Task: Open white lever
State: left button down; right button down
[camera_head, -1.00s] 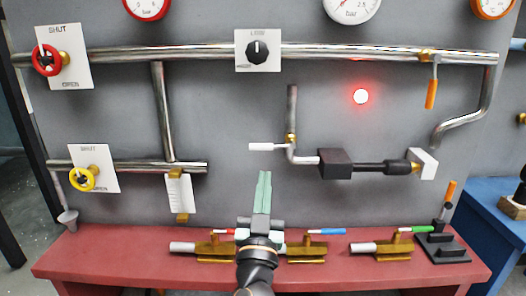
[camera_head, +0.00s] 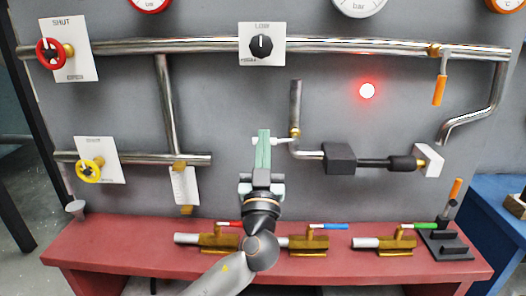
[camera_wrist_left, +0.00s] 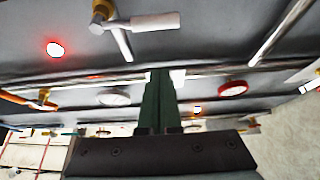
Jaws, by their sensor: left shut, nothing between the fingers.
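The white lever (camera_head: 277,141) sits on a pipe with a brass valve (camera_head: 294,134) and points left, roughly horizontal. In the head view my left gripper (camera_head: 263,134) has green fingers, pointing up, that overlap the lever's left part and hide some of it. The gripper is shut and empty. In the left wrist view the white lever (camera_wrist_left: 155,21) lies beyond the fingertips (camera_wrist_left: 161,73), with a visible gap in the picture. I cannot tell how far apart they are in depth. My right gripper is not in view.
A black block (camera_head: 339,158) sits on the pipe right of the lever. A lit red lamp (camera_head: 367,91) is above. A black knob (camera_head: 261,46) and red (camera_head: 50,53) and yellow (camera_head: 89,171) wheels are on the panel. Valves with coloured handles stand on the red bench (camera_head: 110,240).

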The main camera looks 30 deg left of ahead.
aim_at(273, 141)
pick_arm(q)
jog(key=w, duration=0.1)
jog(key=w+a+f, duration=0.2)
jog(key=shift+w+a+p, duration=0.1)
jog(key=shift+w+p, duration=0.2)
jog(key=shift+p, duration=0.05)
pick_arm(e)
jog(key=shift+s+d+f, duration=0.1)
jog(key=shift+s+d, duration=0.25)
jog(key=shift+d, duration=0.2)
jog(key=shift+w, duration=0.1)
pick_arm(q)
jog(key=shift+f+n+g+y+b, duration=0.35)
jog(key=shift+n+b, duration=0.25)
jog(key=shift+b, duration=0.5)
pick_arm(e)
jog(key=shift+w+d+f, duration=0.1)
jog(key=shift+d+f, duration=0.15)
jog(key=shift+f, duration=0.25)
